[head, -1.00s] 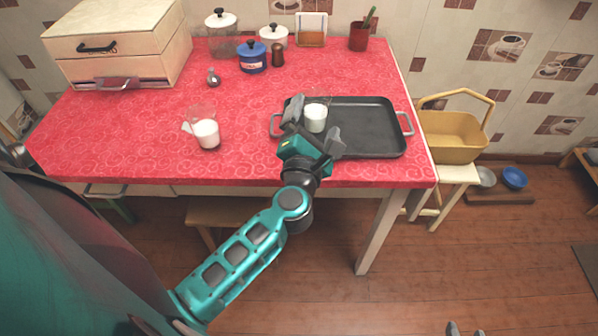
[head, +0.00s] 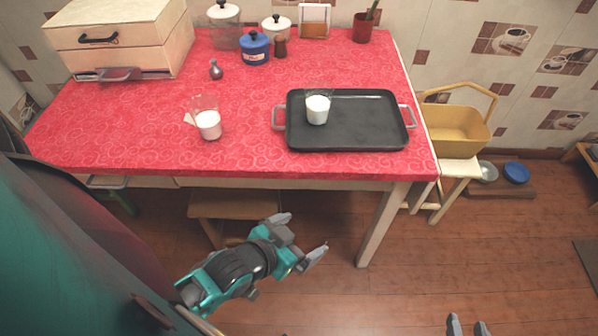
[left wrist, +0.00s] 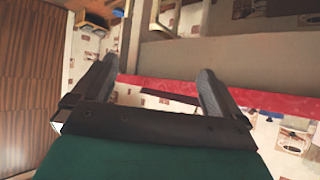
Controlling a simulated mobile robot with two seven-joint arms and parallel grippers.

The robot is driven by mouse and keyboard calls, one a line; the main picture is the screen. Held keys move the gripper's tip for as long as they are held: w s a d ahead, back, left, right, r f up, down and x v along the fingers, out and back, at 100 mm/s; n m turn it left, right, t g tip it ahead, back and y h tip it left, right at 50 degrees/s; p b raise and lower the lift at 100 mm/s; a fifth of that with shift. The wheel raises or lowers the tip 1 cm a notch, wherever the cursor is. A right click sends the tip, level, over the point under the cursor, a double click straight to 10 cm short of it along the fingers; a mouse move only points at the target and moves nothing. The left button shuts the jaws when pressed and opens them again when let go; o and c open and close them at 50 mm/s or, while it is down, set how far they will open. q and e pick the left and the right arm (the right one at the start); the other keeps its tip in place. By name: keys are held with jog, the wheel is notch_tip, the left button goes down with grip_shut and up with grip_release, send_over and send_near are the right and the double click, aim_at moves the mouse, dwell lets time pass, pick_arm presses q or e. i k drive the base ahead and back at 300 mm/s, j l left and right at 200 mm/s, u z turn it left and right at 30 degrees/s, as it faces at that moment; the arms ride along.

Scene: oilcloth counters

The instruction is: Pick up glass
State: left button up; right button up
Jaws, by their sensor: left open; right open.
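A clear glass with white liquid (head: 208,124) stands upright on the red tabletop, left of the tray. A second glass with white liquid (head: 318,108) stands upright on the left part of the dark tray (head: 365,136). My left gripper (head: 302,239) is open and empty, in front of the table's near edge and apart from both glasses. Its two spread fingers also show in the left wrist view (left wrist: 156,70), with nothing between them and no glass visible. The tips of my right gripper (head: 467,326) show at the bottom edge, apart and empty.
Canisters, including a blue pot (head: 254,50), stand at the table's back, with a small grey shaker (head: 215,70) before them. A wooden box (head: 120,40) fills the back left. A yellow basket (head: 460,130) stands on a stool at right. The red tabletop (head: 255,140) between glass and tray is bare.

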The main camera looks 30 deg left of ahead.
aim_at(204, 125)
jog(key=u, duration=0.4)
jog(key=j+u, duration=0.15)
jog(key=u, duration=0.6)
jog(key=j+u, duration=0.1)
jog(key=u, duration=0.3)
